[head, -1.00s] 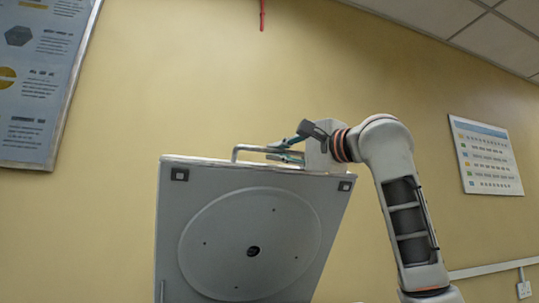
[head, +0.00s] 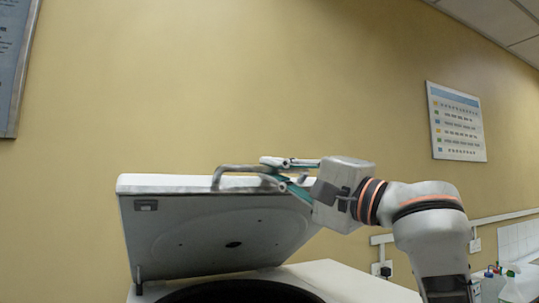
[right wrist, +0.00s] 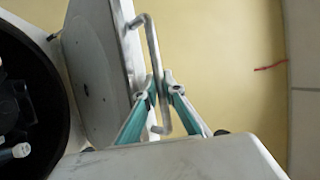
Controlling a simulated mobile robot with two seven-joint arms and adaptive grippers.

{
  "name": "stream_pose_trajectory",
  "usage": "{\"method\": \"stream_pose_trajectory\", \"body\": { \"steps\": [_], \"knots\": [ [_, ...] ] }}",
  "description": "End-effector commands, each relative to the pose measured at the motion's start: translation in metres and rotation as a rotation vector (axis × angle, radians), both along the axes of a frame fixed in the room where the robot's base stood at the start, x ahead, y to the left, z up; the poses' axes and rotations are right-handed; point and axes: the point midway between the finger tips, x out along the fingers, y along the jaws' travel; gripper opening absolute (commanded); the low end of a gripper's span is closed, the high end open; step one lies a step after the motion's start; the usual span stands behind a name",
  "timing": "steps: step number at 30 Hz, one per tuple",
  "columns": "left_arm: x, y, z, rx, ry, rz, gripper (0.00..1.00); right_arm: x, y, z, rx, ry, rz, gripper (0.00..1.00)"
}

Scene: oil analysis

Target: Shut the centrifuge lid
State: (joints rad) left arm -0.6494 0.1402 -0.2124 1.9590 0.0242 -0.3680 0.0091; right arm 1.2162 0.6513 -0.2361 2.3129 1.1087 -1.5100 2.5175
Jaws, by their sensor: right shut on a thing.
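The centrifuge lid (head: 190,235) is a grey-white panel with a round disc on its inner face. It is tilted open above the centrifuge body (head: 345,280), partly lowered, with a dark round chamber (head: 235,292) below. A metal bar handle (head: 217,176) runs along the lid's free edge. My right gripper (head: 272,168) is shut on this handle. In the right wrist view, the teal fingers (right wrist: 162,88) close around the handle (right wrist: 153,50), with the lid (right wrist: 97,70) beside them and the chamber (right wrist: 30,110) at the left. My left gripper is not in view.
A yellow wall stands behind, with a poster (head: 457,122) at the right and a board (head: 14,60) at the left. A wall socket (head: 382,269) and small bottles (head: 510,285) are at the lower right. The space above the lid is clear.

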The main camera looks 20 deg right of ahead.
Motion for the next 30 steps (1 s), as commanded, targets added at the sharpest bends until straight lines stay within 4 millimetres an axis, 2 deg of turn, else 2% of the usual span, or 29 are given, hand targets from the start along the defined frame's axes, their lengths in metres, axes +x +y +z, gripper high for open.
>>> {"method": "stream_pose_trajectory", "body": {
  "steps": [5, 17, 18, 19, 30],
  "knots": [
    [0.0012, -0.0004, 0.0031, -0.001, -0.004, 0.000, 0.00, -0.0029, 0.0001, -0.0080, -0.004, 0.007, -0.002, 0.00],
    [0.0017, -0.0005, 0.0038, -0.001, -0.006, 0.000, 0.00, -0.0040, 0.0012, -0.0094, -0.005, 0.007, 0.000, 0.00],
    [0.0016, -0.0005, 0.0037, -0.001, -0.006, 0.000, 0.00, -0.0040, 0.0012, -0.0093, -0.005, 0.007, 0.000, 0.11],
    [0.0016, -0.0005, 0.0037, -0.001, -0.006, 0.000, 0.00, -0.0040, 0.0013, -0.0093, -0.005, 0.007, 0.000, 0.16],
    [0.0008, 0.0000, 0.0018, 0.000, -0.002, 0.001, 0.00, -0.0046, 0.0014, -0.0069, -0.004, 0.005, 0.002, 0.16]
  ]
}}
